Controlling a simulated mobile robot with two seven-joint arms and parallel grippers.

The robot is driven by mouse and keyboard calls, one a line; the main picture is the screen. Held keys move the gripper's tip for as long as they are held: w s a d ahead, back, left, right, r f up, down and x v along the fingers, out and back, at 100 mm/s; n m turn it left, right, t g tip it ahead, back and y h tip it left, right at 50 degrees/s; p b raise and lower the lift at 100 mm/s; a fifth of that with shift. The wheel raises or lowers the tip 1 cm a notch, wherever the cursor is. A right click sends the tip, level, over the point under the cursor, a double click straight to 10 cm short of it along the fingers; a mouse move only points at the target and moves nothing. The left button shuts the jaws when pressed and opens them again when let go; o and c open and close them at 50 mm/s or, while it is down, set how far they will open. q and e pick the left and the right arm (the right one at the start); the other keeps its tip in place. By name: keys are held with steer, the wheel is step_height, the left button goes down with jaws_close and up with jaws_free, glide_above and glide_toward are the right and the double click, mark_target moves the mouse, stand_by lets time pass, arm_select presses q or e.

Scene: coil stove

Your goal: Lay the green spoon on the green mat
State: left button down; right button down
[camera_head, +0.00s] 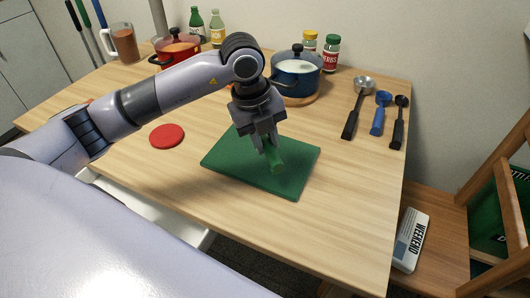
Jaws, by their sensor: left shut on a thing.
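The green mat (222,158) lies flat on the wooden table, near its middle. My left gripper (268,146) is over the mat, pointing down. It is shut on the green spoon (276,163), of which a short green end shows below the fingers. The rest of the spoon is hidden by the gripper. I cannot tell whether the spoon touches the mat. My right gripper is not in view.
A red disc (167,136) lies left of the mat. A blue pot (298,78) and a red pot (178,50) stand behind. Measuring spoons and a ladle (357,105) lie at the right. Table room in front of the mat is clear.

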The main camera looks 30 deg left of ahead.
mark_target(265, 165)
arm_select(q)
steer(key=shift+f, duration=2)
steer(key=shift+f, duration=0.1)
steer(key=shift+f+b, duration=0.15)
steer(key=shift+b, duration=0.2)
steer(key=c, duration=0.9)
jaws_free()
steer(key=shift+r, duration=0.2)
steer(key=r, duration=0.4)
steer(key=s+a+r+p, duration=0.1)
steer(key=r, duration=0.7)
steer(key=shift+s+a, duration=0.3)
steer(key=shift+s, duration=0.1)
steer(key=shift+f, duration=0.1)
